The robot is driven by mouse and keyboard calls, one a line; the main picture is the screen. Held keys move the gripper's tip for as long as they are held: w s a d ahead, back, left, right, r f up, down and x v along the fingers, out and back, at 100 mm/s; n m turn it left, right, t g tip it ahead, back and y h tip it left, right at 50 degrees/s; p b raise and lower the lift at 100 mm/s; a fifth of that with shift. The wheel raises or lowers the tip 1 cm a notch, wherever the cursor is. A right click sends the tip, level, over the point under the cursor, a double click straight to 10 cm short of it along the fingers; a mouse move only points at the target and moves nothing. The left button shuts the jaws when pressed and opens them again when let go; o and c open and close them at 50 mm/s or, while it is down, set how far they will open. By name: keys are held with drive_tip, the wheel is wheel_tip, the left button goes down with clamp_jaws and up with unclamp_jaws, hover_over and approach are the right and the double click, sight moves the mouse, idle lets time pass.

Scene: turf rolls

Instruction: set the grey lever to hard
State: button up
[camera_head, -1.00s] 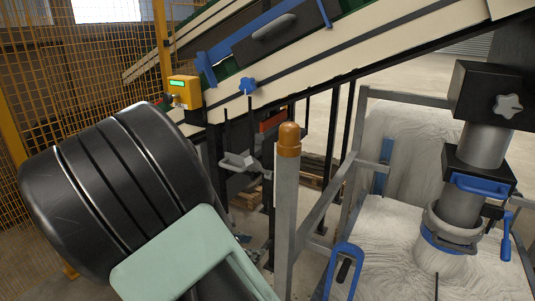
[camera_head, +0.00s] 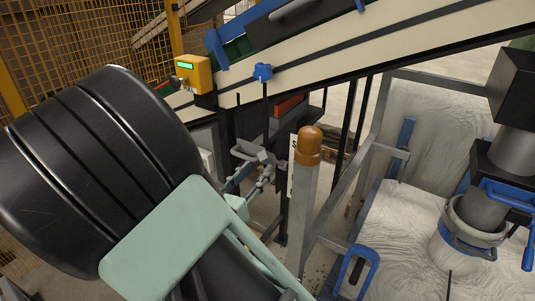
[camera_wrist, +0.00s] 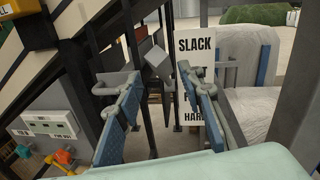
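The grey lever shows in the wrist view as a grey block-like handle (camera_wrist: 157,58), just left of a white sign (camera_wrist: 196,45). The sign reads SLACK at the top and HARD at the bottom; its middle is partly covered by my right finger. My gripper (camera_wrist: 163,112) is open, with blue-padded fingers apart and nothing visibly between the pads. The handle shows beyond the fingertips, toward the upper end of the sign. In the head view a grey handle (camera_head: 246,150) is close to my gripper (camera_head: 253,180), and contact cannot be told.
A brown-capped post (camera_head: 306,148) stands right of my gripper and partly hides the sign. A sloped conveyor (camera_head: 330,65) runs above, with a yellow box (camera_head: 192,74). A white panel with knobs (camera_wrist: 50,125) is at lower left in the wrist view.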

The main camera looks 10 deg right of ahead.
sight(268, 157)
drive_tip(key=x, duration=0.7)
drive_tip(key=shift+w+d, duration=0.2)
drive_tip(key=shift+c, duration=0.5)
clamp_jaws()
